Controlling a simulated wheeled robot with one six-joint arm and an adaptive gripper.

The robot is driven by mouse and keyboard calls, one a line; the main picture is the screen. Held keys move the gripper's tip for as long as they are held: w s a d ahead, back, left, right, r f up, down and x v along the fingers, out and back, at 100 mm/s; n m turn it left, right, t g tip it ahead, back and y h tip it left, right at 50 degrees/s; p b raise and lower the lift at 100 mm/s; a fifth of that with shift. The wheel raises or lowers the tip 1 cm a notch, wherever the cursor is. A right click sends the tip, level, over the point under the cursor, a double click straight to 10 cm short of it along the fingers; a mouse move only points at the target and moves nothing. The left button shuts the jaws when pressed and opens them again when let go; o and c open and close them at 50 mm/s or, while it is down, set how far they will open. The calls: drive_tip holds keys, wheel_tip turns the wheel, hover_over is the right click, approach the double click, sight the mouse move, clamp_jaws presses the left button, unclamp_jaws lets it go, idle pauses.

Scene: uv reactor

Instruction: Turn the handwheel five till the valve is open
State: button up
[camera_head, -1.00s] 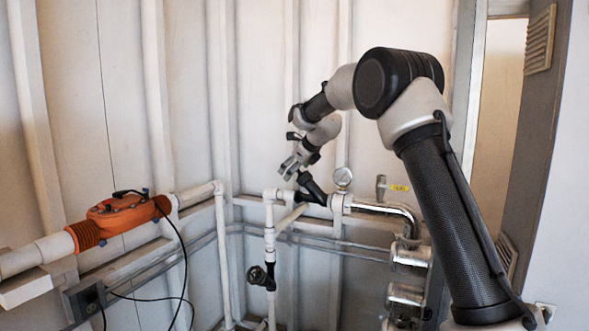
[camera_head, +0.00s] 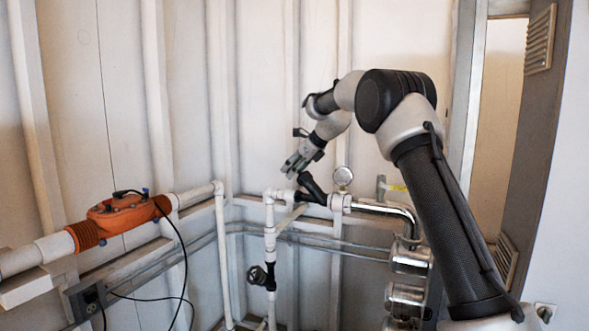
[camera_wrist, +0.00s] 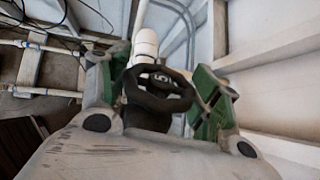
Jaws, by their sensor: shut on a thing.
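In the head view my gripper (camera_head: 293,165) sits at the upper end of a slanted black valve body (camera_head: 314,190) on the white pipe. The handwheel is small and mostly hidden there. The pictures do not show how far the valve is open.
A valve with a black handle (camera_head: 258,276) sits on the vertical pipe below. An orange device (camera_head: 121,214) with a black cable is on the left pipe. Metal pipes (camera_head: 402,208) run at right.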

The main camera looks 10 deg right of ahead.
drive_tip(key=shift+n+g+y, duration=1)
drive_tip(key=shift+g+y, duration=0.5)
drive_tip(key=shift+g, duration=0.5)
drive_tip(key=o, duration=1)
drive_tip(key=shift+o, duration=0.2)
drive_tip(key=v, duration=0.6)
drive_tip(key=shift+w+d+r, duration=0.1)
drive_tip(key=shift+w+d, duration=0.05)
drive_tip(key=shift+d, duration=0.05)
drive_tip(key=shift+s+d+r, duration=0.25)
drive_tip(key=shift+d+r, duration=0.1)
drive_tip(key=shift+r, duration=0.05)
drive_tip(key=shift+c, duration=0.2)
